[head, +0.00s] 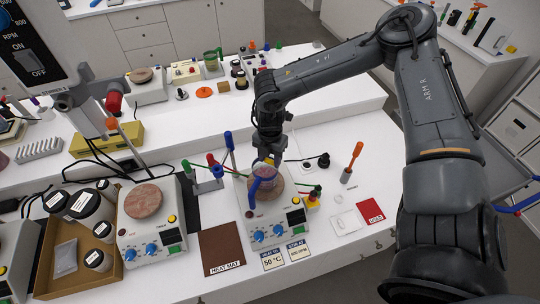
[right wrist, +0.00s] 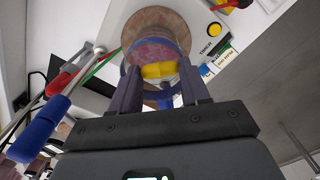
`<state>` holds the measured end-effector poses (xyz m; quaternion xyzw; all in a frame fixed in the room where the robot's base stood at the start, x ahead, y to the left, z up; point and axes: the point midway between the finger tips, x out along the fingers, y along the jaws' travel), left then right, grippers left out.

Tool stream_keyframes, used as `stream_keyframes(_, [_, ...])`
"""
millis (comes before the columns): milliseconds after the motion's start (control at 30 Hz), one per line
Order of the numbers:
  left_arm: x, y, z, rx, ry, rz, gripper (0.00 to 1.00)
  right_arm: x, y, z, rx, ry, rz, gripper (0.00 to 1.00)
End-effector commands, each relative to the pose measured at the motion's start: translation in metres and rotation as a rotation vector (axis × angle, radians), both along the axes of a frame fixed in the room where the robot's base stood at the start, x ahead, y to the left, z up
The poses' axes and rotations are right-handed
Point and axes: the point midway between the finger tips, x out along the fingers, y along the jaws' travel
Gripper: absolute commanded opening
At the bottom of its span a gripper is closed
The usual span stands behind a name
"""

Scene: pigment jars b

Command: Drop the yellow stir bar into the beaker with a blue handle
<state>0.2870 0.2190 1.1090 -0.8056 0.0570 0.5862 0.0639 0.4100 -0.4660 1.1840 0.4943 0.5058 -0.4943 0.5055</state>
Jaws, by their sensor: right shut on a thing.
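The beaker with a blue handle (head: 264,180) stands on the round brown top of the right-hand hotplate; its blue handle shows at its lower left in the head view. My right gripper (head: 268,158) is directly over the beaker, pointing down. In the right wrist view, my right gripper (right wrist: 159,76) is shut on the yellow stir bar (right wrist: 158,71), with the beaker's round mouth (right wrist: 152,48) and pinkish inside behind it. I cannot tell whether the bar is above the rim or just inside. The bar is hidden in the head view. My left gripper is not in view.
Clamps with red, green and blue handles (head: 208,178) stand close beside the beaker. A second hotplate (head: 150,225) and a box of jars (head: 52,268) are at left. A brown heat mat (head: 221,250) lies in front. An orange-handled tool (head: 352,163) stands at right.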

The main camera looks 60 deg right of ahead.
Motion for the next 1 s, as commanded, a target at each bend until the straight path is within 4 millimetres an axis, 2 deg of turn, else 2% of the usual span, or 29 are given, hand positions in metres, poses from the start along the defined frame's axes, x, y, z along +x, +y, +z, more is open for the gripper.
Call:
stream_keyframes(133, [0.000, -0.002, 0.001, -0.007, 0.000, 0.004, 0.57, 0.000, 0.000, 0.000, 0.000, -0.001, 0.000, 0.18])
stream_keyframes(167, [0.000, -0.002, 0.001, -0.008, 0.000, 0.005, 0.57, 0.000, 0.000, 0.000, 0.000, -0.001, 0.000, 0.47])
stream_keyframes(300, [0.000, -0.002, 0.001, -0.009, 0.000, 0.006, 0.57, 0.000, 0.000, 0.000, 0.000, -0.001, 0.000, 0.69])
stream_keyframes(367, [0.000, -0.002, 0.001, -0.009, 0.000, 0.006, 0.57, 0.000, 0.000, 0.000, 0.000, -0.001, 0.000, 0.76])
stream_keyframes(767, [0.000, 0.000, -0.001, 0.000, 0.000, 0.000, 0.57, 0.001, 0.000, 0.005, 0.001, -0.003, 0.001, 0.76])
stream_keyframes(1000, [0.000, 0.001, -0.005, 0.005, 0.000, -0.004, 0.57, 0.001, 0.000, 0.029, 0.000, -0.005, 0.000, 0.76])
